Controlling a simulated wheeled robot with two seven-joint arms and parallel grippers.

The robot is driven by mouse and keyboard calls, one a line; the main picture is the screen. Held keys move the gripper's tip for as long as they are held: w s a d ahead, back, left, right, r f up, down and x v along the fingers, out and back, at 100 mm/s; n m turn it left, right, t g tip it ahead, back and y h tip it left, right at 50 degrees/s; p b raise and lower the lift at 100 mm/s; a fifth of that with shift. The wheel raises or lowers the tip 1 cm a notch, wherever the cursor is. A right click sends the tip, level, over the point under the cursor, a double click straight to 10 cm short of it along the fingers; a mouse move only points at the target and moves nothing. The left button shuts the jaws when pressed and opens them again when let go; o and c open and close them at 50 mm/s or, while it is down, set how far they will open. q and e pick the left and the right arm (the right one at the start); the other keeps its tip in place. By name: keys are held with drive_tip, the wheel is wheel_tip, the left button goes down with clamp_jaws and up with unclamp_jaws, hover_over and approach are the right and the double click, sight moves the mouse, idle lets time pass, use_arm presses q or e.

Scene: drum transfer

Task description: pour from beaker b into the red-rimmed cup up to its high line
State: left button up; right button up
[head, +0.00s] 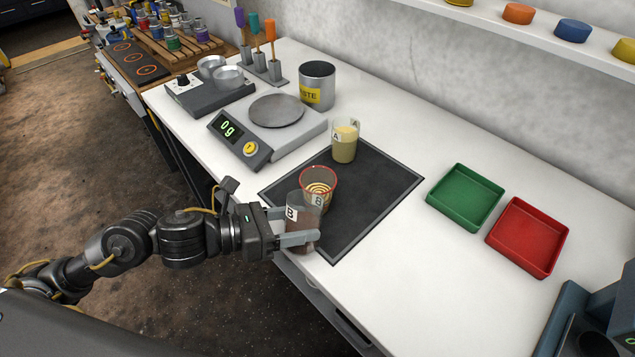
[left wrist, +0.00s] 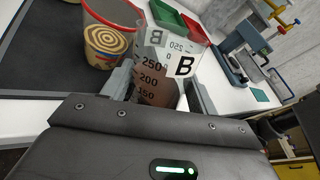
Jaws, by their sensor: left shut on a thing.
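Beaker B (head: 303,222) is clear, marked "B", with brownish liquid in its lower part. My left gripper (head: 288,226) is shut around it and holds it roughly upright at the front edge of the dark mat (head: 375,190). In the left wrist view, beaker B (left wrist: 163,72) stands between the two fingers, its scale facing me. The red-rimmed cup (head: 329,190) stands upright on the mat just behind beaker B, which partly hides it. It also shows in the left wrist view (left wrist: 104,38), with ringed markings. Its fill level and high line are unclear. My right gripper is out of view.
Beaker A (head: 344,142), with pale yellow contents, stands at the back of the mat. A scale (head: 277,110) reading 0 g and a waste can (head: 318,84) stand behind. Green (head: 465,197) and red (head: 528,237) trays lie right. The mat's right part is clear.

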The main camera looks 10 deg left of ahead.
use_arm(q)
drive_tip(key=shift+s+f+m+t+h+b, duration=0.4)
drive_tip(key=shift+s+m+t+h+b, duration=0.1)
drive_tip(key=shift+s+m, duration=0.15)
drive_tip(key=shift+s+f+m+t+b, duration=0.2)
drive_tip(key=shift+s+m+t+b, duration=0.1)
drive_tip(key=shift+m+b, duration=0.15)
drive_tip(key=shift+s+m+h+b, duration=0.2)
drive_tip(key=shift+m+h+b, duration=0.1)
drive_tip(key=shift+m+h, duration=0.15)
drive_tip(key=shift+s, duration=0.1)
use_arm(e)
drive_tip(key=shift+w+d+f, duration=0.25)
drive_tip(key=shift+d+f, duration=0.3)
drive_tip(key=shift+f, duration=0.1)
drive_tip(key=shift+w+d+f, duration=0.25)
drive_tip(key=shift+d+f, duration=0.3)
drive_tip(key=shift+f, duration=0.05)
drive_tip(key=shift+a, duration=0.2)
use_arm(q)
drive_tip(key=shift+r, duration=0.1)
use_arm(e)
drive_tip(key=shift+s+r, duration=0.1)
